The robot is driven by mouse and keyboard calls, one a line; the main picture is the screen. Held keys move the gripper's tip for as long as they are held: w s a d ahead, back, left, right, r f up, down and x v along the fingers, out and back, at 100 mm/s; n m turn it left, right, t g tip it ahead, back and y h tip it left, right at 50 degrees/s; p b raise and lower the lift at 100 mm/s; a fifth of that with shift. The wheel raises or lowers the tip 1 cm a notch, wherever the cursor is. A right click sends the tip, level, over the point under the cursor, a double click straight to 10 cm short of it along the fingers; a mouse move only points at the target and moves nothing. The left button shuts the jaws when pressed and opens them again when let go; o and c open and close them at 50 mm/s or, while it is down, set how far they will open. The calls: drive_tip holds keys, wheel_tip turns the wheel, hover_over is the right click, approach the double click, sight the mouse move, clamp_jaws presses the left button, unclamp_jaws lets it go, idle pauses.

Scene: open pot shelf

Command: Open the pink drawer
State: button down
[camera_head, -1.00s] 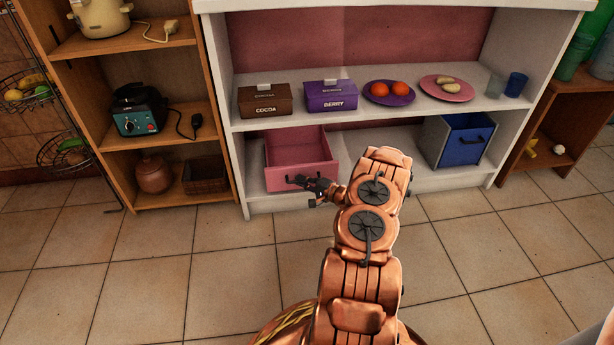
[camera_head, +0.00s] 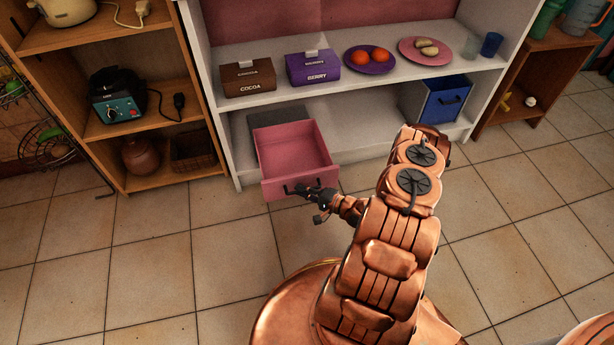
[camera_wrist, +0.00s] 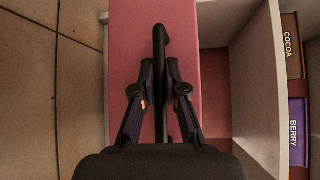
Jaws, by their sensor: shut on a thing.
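The pink drawer (camera_head: 296,152) is on the low shelf of the white unit and stands well out past the front edge, its empty inside showing. A grey casing (camera_head: 281,119) shows behind it. My gripper (camera_head: 303,189) is at the drawer's front face. In the wrist view my gripper (camera_wrist: 160,95) is shut on the dark bar handle (camera_wrist: 160,48), with a finger on each side of it. The pink drawer front (camera_wrist: 125,40) lies behind the handle there.
A blue bin (camera_head: 437,100) stands on the same low shelf at right. Cocoa (camera_head: 248,80) and berry (camera_head: 313,68) boxes and two plates are on the shelf above. A wooden rack (camera_head: 150,185) stands at left. The tiled floor in front is clear.

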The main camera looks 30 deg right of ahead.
drive_tip(key=shift+s+a, duration=0.2)
drive_tip(key=shift+s, duration=0.3)
drive_tip(key=c, duration=1.2)
unclamp_jaws()
drive_tip(key=shift+d, duration=0.1)
drive_tip(key=v, duration=1.2)
